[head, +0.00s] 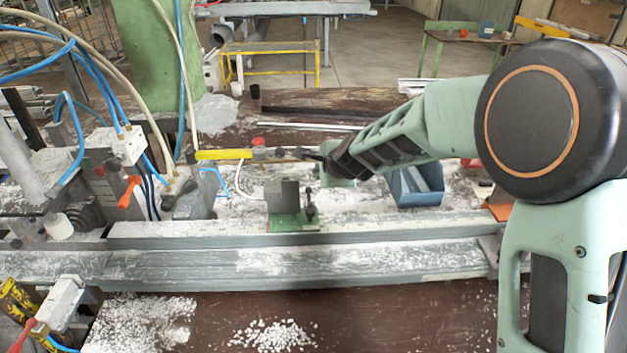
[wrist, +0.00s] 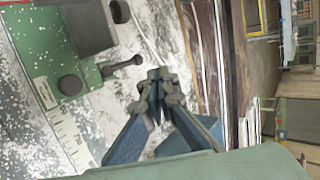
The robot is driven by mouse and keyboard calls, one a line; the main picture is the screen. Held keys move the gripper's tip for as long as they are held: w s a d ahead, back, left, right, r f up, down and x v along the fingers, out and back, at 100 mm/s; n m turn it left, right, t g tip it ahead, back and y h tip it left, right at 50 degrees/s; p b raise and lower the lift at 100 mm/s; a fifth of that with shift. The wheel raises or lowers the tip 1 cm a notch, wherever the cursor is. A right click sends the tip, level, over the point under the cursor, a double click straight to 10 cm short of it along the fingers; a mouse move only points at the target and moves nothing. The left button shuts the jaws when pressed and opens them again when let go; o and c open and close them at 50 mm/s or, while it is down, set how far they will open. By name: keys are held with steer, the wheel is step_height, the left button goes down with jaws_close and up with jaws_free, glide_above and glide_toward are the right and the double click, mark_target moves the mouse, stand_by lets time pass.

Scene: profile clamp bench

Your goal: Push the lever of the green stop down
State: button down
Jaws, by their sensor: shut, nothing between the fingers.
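The green stop (head: 288,222) sits on the grey profile rail in the middle of the head view, with a grey block on its green base. Its dark lever (head: 309,197) stands at the right side of the block. In the wrist view the green base (wrist: 48,52) is at the upper left, with a dark round knob, and the lever (wrist: 122,66) points toward my fingertips. My gripper (wrist: 157,82) is shut and empty, with a visible gap between it and the lever. In the head view my gripper (head: 312,154) appears above and behind the stop.
A blue bin (head: 416,190) stands right of the stop, below my forearm. A yellow-handled tool (head: 224,155) and an orange lever (head: 130,190) are to the left. The long grey rail (head: 250,265) runs across the front. White chips cover much of the bench.

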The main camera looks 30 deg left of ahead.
steer(key=r, duration=0.1)
steer(key=s+d+r, duration=0.1)
steer(key=r, duration=0.1)
steer(key=s+d+r, duration=0.1)
steer(key=shift+r, duration=0.35)
